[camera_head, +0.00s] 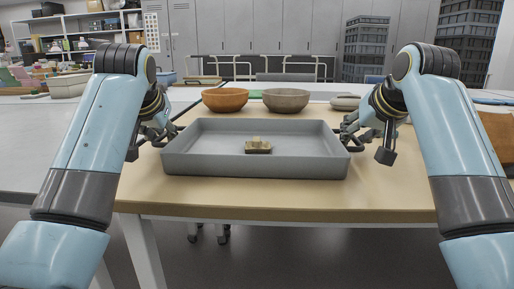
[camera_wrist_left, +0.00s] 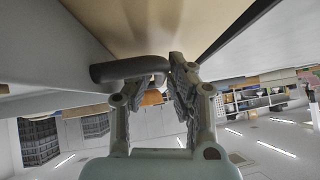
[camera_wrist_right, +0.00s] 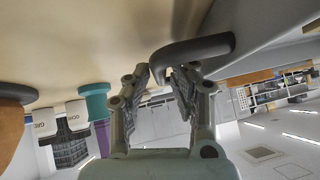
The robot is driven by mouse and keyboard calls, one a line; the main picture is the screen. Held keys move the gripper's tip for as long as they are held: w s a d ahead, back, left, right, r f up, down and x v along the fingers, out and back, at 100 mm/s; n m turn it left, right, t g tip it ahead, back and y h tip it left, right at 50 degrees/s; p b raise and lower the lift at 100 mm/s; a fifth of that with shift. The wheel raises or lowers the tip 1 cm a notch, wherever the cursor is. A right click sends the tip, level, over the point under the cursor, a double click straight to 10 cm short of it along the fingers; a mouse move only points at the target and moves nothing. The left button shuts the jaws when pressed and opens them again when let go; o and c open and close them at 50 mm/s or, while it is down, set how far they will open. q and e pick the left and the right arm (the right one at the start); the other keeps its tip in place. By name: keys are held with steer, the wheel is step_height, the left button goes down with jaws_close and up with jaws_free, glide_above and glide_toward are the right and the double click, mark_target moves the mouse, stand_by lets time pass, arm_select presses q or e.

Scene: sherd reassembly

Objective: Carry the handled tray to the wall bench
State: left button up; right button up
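The grey handled tray (camera_head: 255,165) rests flat on the wooden table in front of me. A small tan-brown piece (camera_head: 258,147) lies inside it. My left gripper (camera_head: 157,136) is at the tray's left side. In the left wrist view its fingers (camera_wrist_left: 160,84) are apart, with the dark handle (camera_wrist_left: 125,68) reaching between their tips. My right gripper (camera_head: 350,138) is at the tray's right side. In the right wrist view its fingers (camera_wrist_right: 161,77) are apart around the end of the other dark handle (camera_wrist_right: 200,47). I cannot tell whether the fingers touch the handles.
An orange-brown bowl (camera_head: 225,100) and a grey-brown bowl (camera_head: 286,100) stand behind the tray. A white-topped table (camera_head: 60,140) is on the left. Grey lockers (camera_head: 260,30) line the back wall. The table strip in front of the tray (camera_head: 270,198) is clear.

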arm_select(q)
steer(key=shift+w+f, duration=0.3)
steer(key=shift+w, duration=0.05)
arm_select(e)
steer(key=shift+w+f, duration=0.35)
arm_select(q)
jaws_close()
arm_select(e)
jaws_close()
